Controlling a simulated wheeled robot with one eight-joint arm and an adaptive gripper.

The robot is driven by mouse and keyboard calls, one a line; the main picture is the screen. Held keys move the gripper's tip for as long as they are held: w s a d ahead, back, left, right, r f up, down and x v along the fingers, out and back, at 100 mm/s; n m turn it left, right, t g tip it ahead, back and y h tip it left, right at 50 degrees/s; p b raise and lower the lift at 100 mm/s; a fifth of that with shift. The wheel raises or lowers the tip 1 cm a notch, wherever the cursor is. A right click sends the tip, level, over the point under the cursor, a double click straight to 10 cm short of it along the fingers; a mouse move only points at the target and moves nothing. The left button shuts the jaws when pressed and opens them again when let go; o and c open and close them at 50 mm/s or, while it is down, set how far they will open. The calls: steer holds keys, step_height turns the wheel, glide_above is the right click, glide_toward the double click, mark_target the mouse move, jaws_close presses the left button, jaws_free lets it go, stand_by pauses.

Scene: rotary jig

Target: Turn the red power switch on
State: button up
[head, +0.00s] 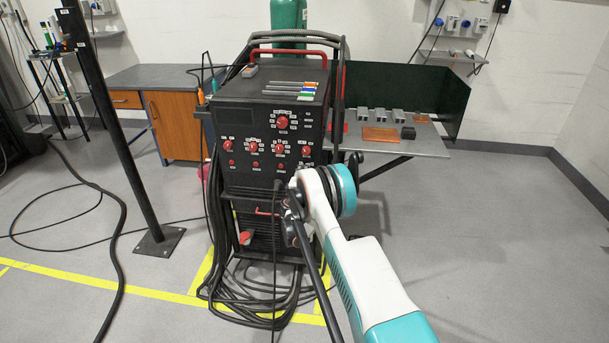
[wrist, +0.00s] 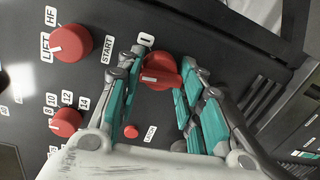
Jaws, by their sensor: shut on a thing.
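The red power switch (wrist: 163,67) is a round red knob with a pale mark on the dark panel in the wrist view. A white label with a single bar (wrist: 146,38) sits above it in that view. My gripper (wrist: 158,78) is around the knob, with teal-padded fingers on both sides, shut on it. The pale mark on the knob points to the left in the wrist view. In the head view my gripper is mostly hidden by my own wrist, at the lower right of the black machine's (head: 230,175) front panel. The switch itself is hidden there.
Other red knobs (wrist: 71,43) and a small red button (wrist: 131,131) lie close to my fingers. Cables (head: 262,300) pile on the floor before the machine. A black post (head: 115,130) stands at left, and a metal side table (head: 432,141) at right.

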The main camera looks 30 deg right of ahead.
steer(key=m, duration=0.5)
steer(key=shift+w+r+y, duration=0.1)
steer(key=shift+r+y, duration=0.1)
steer(key=shift+y, duration=0.1)
steer(key=m, duration=0.4)
steer(key=shift+m+y, duration=0.3)
steer(key=shift+d, duration=0.1)
steer(key=o, duration=1)
steer(key=v, duration=1.2)
steer(key=shift+s, duration=0.2)
